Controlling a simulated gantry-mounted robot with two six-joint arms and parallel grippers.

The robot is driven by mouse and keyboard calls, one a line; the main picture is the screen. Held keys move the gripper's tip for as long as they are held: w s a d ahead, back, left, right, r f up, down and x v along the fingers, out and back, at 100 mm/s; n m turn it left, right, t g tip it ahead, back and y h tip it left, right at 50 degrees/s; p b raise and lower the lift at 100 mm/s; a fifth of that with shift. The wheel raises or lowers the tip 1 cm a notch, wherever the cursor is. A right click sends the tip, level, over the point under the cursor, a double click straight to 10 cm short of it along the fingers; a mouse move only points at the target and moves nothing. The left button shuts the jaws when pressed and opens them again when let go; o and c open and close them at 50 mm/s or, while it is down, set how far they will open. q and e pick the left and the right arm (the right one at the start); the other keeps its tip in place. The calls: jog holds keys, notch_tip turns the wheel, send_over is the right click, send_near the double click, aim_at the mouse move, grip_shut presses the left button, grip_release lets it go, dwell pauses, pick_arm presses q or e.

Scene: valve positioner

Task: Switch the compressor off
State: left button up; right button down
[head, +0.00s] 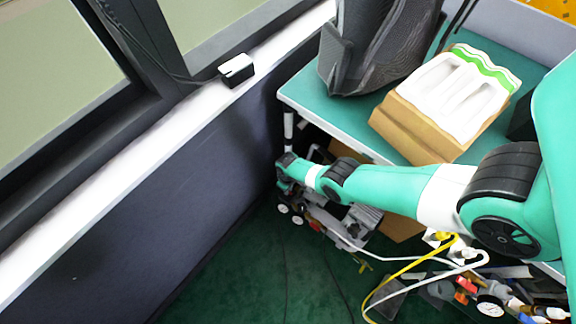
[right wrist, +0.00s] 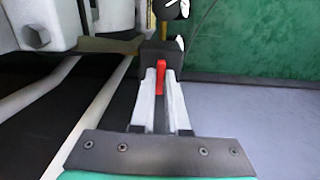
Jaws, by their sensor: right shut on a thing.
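The compressor (head: 362,218) stands on the floor under the table, partly hidden by my right arm. Small round gauges (head: 290,208) show at its left end. In the right wrist view a black switch box (right wrist: 160,56) with a red lever (right wrist: 160,76) sits at the fingertips. My right gripper (right wrist: 160,92) is shut on the red lever, a finger on each side of it. In the head view the right gripper (head: 284,170) is small and dark, under the table's left corner, and its fingers cannot be made out. My left gripper is in neither view.
A dark wall panel (head: 170,200) lies close left. Yellow and white hoses (head: 400,270) and loose parts clutter the floor at right. Green carpet (head: 250,270) is clear at front left.

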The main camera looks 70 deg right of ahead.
jog(key=shift+n, duration=0.3)
jog(key=c, duration=0.9)
grip_release()
notch_tip(320, 180, up, 12)
jog(key=p, duration=1.1)
jog(key=shift+f+p, duration=0.2)
jog(key=shift+p, duration=0.15)
